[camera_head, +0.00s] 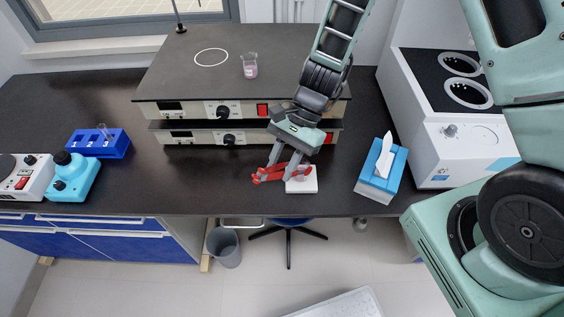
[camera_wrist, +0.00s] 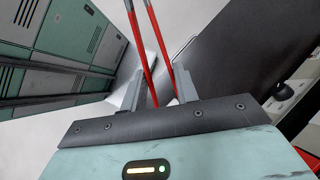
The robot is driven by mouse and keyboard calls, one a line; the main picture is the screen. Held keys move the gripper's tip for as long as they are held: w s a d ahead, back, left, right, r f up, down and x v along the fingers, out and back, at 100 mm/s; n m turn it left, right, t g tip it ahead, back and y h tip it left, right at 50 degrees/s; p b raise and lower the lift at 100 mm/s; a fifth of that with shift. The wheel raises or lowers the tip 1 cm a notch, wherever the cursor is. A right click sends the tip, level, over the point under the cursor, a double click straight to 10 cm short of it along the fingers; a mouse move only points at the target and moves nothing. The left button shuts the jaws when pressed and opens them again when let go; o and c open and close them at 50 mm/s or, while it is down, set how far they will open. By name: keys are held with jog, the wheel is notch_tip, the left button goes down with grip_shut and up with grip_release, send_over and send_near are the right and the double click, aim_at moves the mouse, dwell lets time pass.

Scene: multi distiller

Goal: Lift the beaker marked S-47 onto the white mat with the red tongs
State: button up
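The red tongs (camera_head: 268,175) are in my gripper (camera_head: 287,165), low over the front of the dark bench. In the wrist view, the two red handles of the tongs (camera_wrist: 150,55) run between the fingers of my gripper (camera_wrist: 162,88). The white mat (camera_head: 302,186) lies on the bench right beside the tongs and partly under them. A small clear shape seems to stand on the mat behind the tongs, too hidden to identify. A clear beaker with pinkish contents (camera_head: 250,67) stands upright on the upper hot plate, apart from my gripper. No marking is legible.
Two stacked hot plates (camera_head: 165,90) stand behind my gripper. A blue tissue box (camera_head: 379,180) and a white water bath (camera_head: 465,150) are to the right. A blue tube rack (camera_head: 97,145) and a light-blue mixer (camera_head: 72,180) are at left. Bench between is clear.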

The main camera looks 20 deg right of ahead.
notch_tip(320, 180, up, 10)
jog(key=p, duration=0.8)
